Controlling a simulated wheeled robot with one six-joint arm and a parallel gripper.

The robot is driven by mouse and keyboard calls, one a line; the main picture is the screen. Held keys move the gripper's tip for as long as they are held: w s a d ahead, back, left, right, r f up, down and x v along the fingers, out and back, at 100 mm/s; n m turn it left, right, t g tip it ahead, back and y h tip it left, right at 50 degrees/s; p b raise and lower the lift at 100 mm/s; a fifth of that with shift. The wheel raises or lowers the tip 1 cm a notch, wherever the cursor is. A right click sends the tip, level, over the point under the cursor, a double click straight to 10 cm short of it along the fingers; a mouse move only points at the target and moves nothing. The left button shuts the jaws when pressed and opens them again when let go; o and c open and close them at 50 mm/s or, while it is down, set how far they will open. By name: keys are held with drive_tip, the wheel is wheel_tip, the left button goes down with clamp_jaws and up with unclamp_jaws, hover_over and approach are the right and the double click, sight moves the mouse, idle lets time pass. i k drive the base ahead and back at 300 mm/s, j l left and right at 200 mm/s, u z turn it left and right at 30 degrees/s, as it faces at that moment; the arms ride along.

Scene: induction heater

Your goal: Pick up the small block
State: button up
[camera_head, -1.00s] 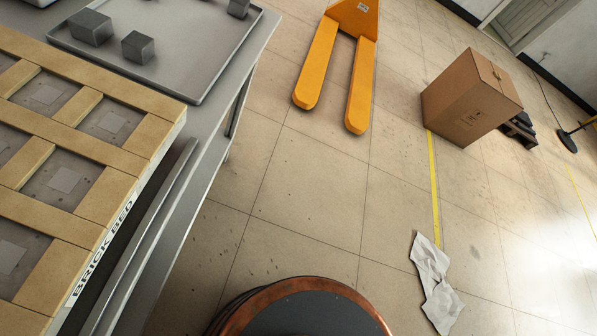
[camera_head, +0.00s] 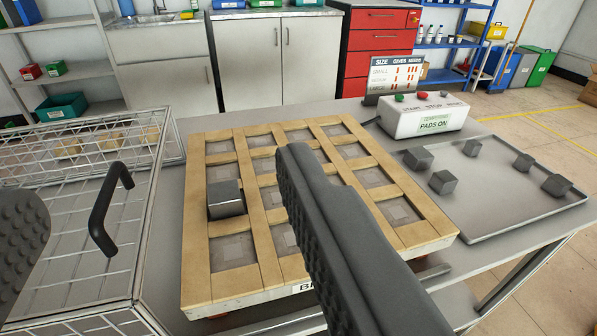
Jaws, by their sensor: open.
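My gripper (camera_head: 160,185) is open and empty, with its two dark fingers wide apart in the foreground. One grey metal block (camera_head: 225,199) sits in a left compartment of the brick bed (camera_head: 262,214), seen between the fingers. Several grey blocks stand on the grey tray (camera_head: 505,228) at the right: one at the left (camera_head: 418,158), one nearer (camera_head: 443,183), one at the back (camera_head: 472,147), and two to the right (camera_head: 523,162) (camera_head: 556,185). The back one looks smallest, but distance makes sizes unsure. My right finger hides part of the bed.
A wire cage (camera_head: 75,215) with a black handle (camera_head: 105,208) stands at the left. A white control box (camera_head: 422,117) reading "PADS ON" and a size sign (camera_head: 396,74) stand behind the bed and tray. Cabinets (camera_head: 262,65) and shelves line the back. Open floor lies at the right.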

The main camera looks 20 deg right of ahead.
sight(472, 147)
drive_tip(key=z, duration=1.35)
